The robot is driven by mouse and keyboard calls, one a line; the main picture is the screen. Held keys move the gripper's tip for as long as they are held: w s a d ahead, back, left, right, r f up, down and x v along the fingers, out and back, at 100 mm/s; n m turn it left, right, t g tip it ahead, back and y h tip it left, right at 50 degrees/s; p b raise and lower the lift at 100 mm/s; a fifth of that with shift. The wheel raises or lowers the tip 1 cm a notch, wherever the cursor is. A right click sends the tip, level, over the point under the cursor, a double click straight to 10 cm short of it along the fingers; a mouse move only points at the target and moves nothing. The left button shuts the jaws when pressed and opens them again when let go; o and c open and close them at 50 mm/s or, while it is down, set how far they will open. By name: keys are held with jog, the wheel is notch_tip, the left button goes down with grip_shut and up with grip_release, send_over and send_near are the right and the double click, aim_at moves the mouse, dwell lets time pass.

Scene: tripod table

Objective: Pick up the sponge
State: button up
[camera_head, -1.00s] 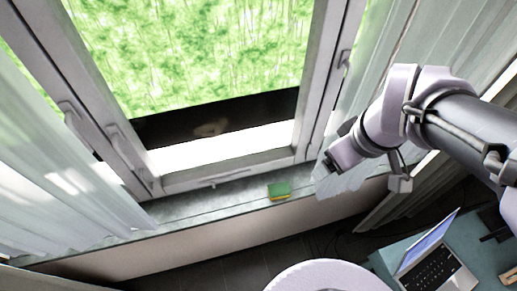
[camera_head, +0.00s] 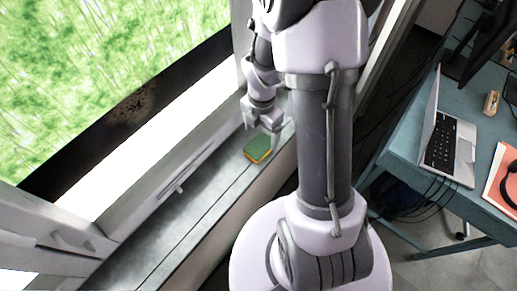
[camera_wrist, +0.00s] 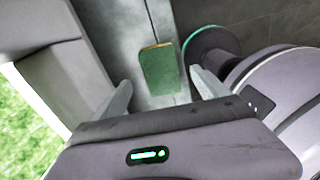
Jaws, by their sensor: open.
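The sponge (camera_head: 259,149) is a small block with a green top and a yellow-orange side. It lies on the grey window sill (camera_head: 196,214) in the head view. In the wrist view the sponge (camera_wrist: 159,69) shows its green top just beyond the fingers, roughly midway between them. My gripper (camera_head: 262,126) is open and empty, over the sill at the sponge's far end. In the wrist view its two fingers (camera_wrist: 161,96) are spread wider than the sponge. I cannot tell the exact height of the fingers above it.
The window frame (camera_head: 165,180) runs along the sill's left side. The sill has a front edge on the right, with a drop to the floor. A teal desk (camera_head: 405,145) with a laptop (camera_head: 447,140) stands at the right. The sill nearer the camera is clear.

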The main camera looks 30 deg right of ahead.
aim_at(260, 145)
jog(key=f+b, duration=0.1)
jog(key=f, duration=0.1)
jog(key=f+b, duration=0.1)
jog(key=f, duration=0.1)
jog(key=f+b, duration=0.1)
jog(key=f, duration=0.1)
jog(key=shift+s+a, duration=0.1)
jog(key=shift+a, duration=0.25)
jog(key=shift+r, duration=0.15)
jog(key=shift+c, duration=0.3)
jog(key=c, duration=1.4)
